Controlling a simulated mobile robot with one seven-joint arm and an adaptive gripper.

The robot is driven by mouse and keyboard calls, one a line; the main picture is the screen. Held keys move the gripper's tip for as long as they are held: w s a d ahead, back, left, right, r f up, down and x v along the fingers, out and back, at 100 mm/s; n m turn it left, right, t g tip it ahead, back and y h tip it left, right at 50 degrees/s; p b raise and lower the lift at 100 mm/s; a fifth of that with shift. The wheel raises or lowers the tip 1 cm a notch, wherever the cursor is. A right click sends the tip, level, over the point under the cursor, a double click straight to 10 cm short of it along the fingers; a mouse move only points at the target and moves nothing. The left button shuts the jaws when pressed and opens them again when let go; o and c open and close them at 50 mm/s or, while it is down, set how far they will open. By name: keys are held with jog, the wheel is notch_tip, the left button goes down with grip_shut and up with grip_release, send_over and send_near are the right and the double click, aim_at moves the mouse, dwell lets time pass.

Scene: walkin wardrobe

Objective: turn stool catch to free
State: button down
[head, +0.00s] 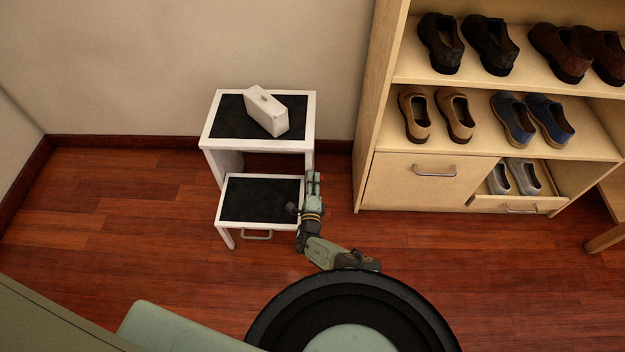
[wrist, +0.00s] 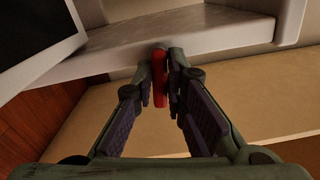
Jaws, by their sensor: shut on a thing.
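The white step stool (head: 260,146) has black pads on its upper and lower steps and stands against the back wall. My gripper (head: 313,183) is at the right side of the stool, beside the lower step. In the wrist view, a red catch (wrist: 159,75) hangs below the edge of a white step (wrist: 105,59). The fingers of my gripper (wrist: 160,88) are shut on the red catch, one finger on each side. The catch looks about upright in that picture. In the head view it is hidden by my gripper.
A white box (head: 266,110) lies on the upper step. The lower step has a grey handle (head: 257,235) at its front. A wooden shoe cabinet (head: 410,180) with a partly open lower drawer stands to the right. Floor (head: 110,230) left of the stool is clear.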

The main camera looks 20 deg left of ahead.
jog(key=shift+s+f, duration=0.1)
jog(key=shift+f, duration=0.05)
jog(key=c, duration=1.6)
grip_release()
jog(key=shift+c, duration=0.2)
jog(key=v, duration=1.2)
